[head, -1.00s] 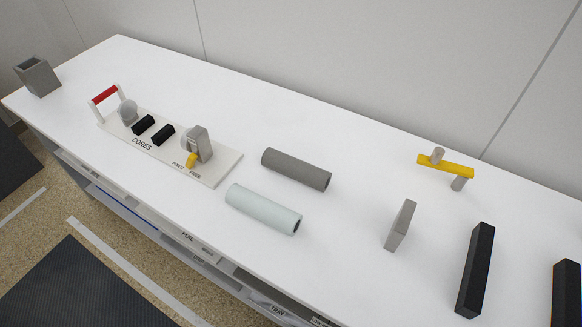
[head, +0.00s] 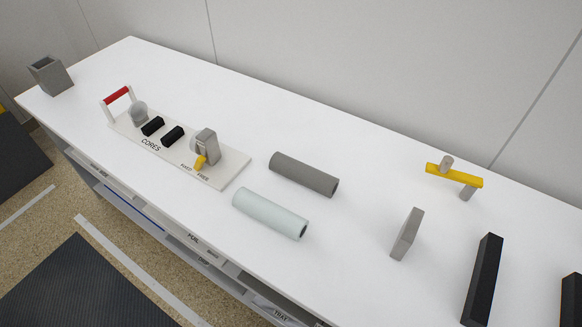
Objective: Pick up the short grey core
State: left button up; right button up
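A dark grey hollow cylinder (head: 304,174), the only plainly grey roll here and so probably the short grey core, lies on its side on the white table in the head view. Its right end shows a dark opening. A pale, whitish-green hollow cylinder (head: 270,213) lies nearly parallel to it, closer to the front edge, with a gap between them. The two look similar in length. Neither of my grippers is in view, and nothing touches either cylinder.
A white board marked CORES (head: 226,172) with a red handle stands left of the cylinders. A grey block (head: 407,234), a yellow bar piece (head: 454,175) and black bars (head: 483,280) are to the right. A grey open box (head: 50,76) is at far left. The table behind the cylinders is clear.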

aim_at(326, 184)
jog(key=j, duration=1.4)
